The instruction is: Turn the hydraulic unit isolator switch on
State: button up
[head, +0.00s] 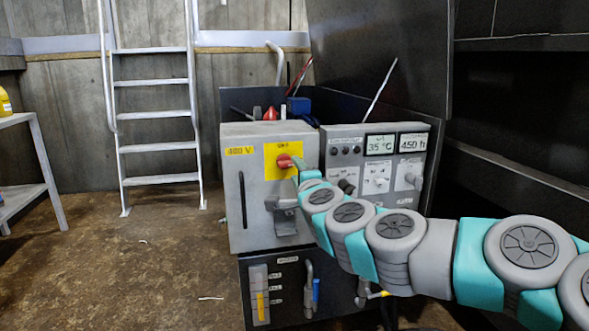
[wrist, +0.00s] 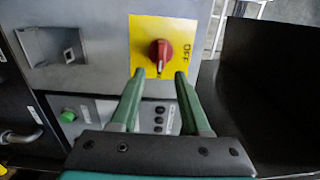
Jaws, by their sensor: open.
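The isolator switch is a red rotary knob (head: 284,161) on a yellow plate (head: 271,174), on the front of a grey cabinet marked 400 V. In the wrist view the knob (wrist: 160,50) shows a pale mark on its lower end, and the word OFF is printed to its right on the yellow plate (wrist: 143,30). My gripper (wrist: 160,73) is open, its two green fingers on either side of the knob's lower end in the picture. I cannot tell whether they touch it. In the head view my gripper (head: 297,168) is at the knob, its fingers partly hidden.
A grey control panel (head: 376,160) with displays and knobs stands right of the cabinet (head: 243,225). A latch bracket (head: 285,217) sticks out below the switch. A ladder (head: 157,113) leans at the back wall, and a shelf (head: 25,160) stands left. The floor at left is mostly clear.

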jog(key=v, duration=0.4)
jog(key=shift+s+d, duration=0.1)
jog(key=shift+s, duration=0.1)
jog(key=s+a+n+g+y+p, duration=0.2)
jog(key=s+a+n+g+y, duration=0.1)
jog(key=s+a+n+y, duration=0.25)
jog(key=s+f+n+g+h+p, duration=0.2)
jog(key=s+f+n+g, duration=0.4)
jog(key=s, duration=0.4)
jog(key=s+d+f+n+g+h+p, duration=0.1)
jog(key=s+d+f+g+h, duration=0.1)
jog(key=s+d, duration=0.5)
jog(key=s+d+f+n+g+h+p, duration=0.1)
jog(key=s+d+f+g+h, duration=0.2)
jog(key=s+d, duration=0.4)
jog(key=s+d+f+n+g+h+p, duration=0.1)
jog(key=s+d+f+g, duration=0.4)
jog(key=s, duration=0.8)
jog(key=d+f+h+p, duration=0.1)
jog(key=d+h, duration=0.1)
jog(key=d, duration=0.1)
jog(key=shift+s+f, duration=0.35)
jog(key=shift+n+h, duration=0.25)
